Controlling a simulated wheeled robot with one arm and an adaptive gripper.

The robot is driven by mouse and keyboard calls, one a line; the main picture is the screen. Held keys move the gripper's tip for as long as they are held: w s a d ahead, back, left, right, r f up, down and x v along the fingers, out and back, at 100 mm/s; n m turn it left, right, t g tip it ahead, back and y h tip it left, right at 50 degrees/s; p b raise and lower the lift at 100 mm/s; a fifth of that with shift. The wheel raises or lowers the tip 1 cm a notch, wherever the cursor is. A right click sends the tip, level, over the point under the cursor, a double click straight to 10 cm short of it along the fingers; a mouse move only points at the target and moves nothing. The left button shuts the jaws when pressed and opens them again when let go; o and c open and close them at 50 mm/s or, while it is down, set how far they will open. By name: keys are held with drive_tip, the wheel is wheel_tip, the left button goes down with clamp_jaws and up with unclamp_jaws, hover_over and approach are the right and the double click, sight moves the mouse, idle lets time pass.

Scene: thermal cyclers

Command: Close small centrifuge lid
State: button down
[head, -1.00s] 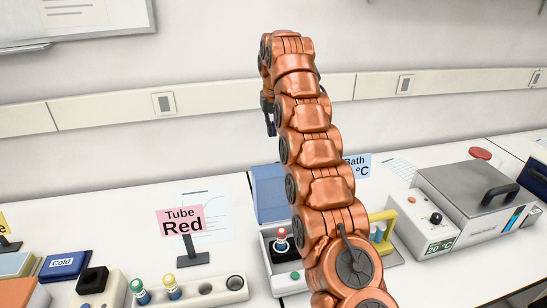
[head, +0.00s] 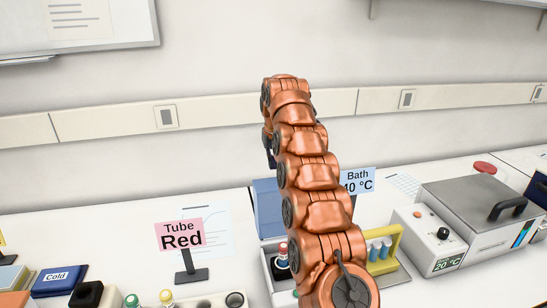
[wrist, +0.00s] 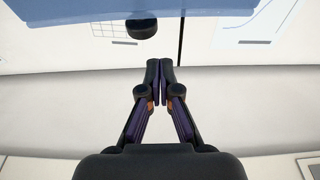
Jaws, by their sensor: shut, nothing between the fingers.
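The small centrifuge has a light grey body (head: 268,252) and a blue lid (head: 266,207) that stands open, raised at the back. In the head view my gripper (head: 270,150) is mostly hidden behind my arm, above the lid and near the wall.
A pink "Tube Red" sign (head: 181,235) stands left of the centrifuge. To its right are a yellow rack (head: 388,245) with blue tubes, a bath sign (head: 357,181) and a grey-lidded bath (head: 470,210). The wall (head: 220,150) is close behind.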

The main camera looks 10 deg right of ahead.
drive_tip(key=shift+s+f+p, duration=0.25)
drive_tip(key=shift+s+f, duration=0.05)
drive_tip(key=shift+s, duration=0.6)
drive_tip(key=shift+s+f+p, duration=0.2)
drive_tip(key=shift+s+f, duration=0.1)
drive_tip(key=shift+s, duration=0.6)
drive_tip(key=shift+s+b, duration=0.15)
drive_tip(key=shift+b, duration=0.15)
